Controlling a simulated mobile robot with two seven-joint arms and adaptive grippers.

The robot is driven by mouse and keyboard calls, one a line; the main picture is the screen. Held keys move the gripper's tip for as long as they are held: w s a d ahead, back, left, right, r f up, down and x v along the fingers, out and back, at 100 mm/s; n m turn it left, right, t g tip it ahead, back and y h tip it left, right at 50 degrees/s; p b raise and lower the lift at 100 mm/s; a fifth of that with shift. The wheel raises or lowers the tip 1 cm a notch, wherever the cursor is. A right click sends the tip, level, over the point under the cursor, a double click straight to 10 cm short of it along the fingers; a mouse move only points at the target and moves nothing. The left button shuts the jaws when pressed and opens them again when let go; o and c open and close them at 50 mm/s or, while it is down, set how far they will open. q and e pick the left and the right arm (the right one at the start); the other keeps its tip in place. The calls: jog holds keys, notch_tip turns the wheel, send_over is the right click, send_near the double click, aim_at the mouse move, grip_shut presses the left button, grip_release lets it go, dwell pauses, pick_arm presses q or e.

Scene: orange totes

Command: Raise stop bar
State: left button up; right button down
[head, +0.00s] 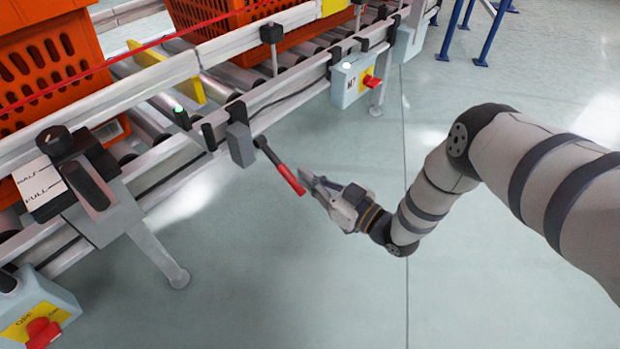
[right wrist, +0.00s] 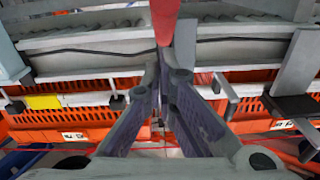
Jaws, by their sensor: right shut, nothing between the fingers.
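A lever with a red handle (head: 285,172) sticks out from a grey box (head: 240,145) on the conveyor's side rail and slants down to the right. My right gripper (head: 308,180) is by the free end of the handle, its fingers shut with nothing between them. In the right wrist view the red handle (right wrist: 166,18) shows at the top, just past the shut fingertips (right wrist: 165,58); I cannot tell whether they touch. A yellow bar (head: 193,82) shows at the rollers behind the lever; I cannot tell its exact height. My left gripper is not in view.
Orange totes (head: 45,65) stand on the roller conveyor (head: 215,85). A control box with a red knob (head: 350,80) hangs on the rail, and another box (head: 35,310) is at the lower left. The floor in front is clear.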

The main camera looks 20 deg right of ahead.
pick_arm(q)
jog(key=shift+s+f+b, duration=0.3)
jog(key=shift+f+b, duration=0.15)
jog(key=shift+b, duration=0.1)
pick_arm(e)
jog(key=shift+w+a+f, duration=0.1)
jog(key=shift+w+f, duration=0.05)
jog(key=shift+f, duration=0.45)
jog(key=shift+w+f, duration=0.15)
jog(key=shift+f, duration=0.45)
jog(key=shift+f, duration=0.1)
